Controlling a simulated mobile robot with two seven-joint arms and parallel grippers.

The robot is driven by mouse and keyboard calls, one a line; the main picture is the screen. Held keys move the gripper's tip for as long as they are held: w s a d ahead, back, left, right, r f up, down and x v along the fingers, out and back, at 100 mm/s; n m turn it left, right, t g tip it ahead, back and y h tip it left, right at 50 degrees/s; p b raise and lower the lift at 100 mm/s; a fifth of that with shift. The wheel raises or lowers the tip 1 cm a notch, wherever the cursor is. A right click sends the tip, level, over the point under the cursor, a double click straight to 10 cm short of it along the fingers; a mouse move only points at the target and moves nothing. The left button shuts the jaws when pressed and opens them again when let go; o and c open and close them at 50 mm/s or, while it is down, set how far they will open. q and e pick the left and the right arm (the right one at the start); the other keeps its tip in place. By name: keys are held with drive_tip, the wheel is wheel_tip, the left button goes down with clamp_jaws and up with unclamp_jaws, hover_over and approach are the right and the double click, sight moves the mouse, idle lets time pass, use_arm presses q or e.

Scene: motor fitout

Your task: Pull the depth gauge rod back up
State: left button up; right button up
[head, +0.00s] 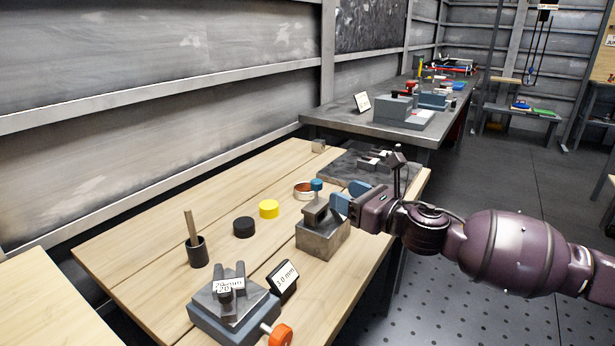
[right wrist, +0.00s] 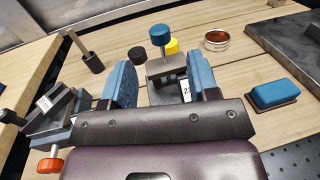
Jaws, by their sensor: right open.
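The depth gauge has a blue knob (head: 316,184) at the top of its rod, above a grey metal bridge (head: 316,212) on a steel block (head: 322,236). In the right wrist view the knob (right wrist: 161,34) stands on a thin upright rod (right wrist: 163,53) over the bridge (right wrist: 166,69). A white label, partly hidden, shows below it. My right gripper (head: 343,203) is open and sits just right of the gauge in the head view. In the right wrist view its blue fingers (right wrist: 163,82) are spread, with the gauge seen between them. I cannot tell any contact. My left gripper is not in view.
A black cap (head: 244,227), yellow cap (head: 269,209) and copper-coloured ring (head: 304,190) lie nearby. A dark cup with a stick (head: 197,252) and a vise-like fixture with an orange knob (head: 234,305) stand nearer. A dark plate (head: 340,163) lies behind. The table's left part is clear.

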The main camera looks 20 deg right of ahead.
sight(312, 180)
drive_tip(key=b+x, duration=0.2)
drive_tip(key=x, duration=0.6)
drive_tip(key=shift+w+a+f, duration=0.15)
drive_tip(key=shift+w, duration=0.1)
drive_tip(key=shift+x, duration=1)
drive_tip(key=shift+r, duration=0.2)
drive_tip(key=shift+c, duration=0.3)
clamp_jaws()
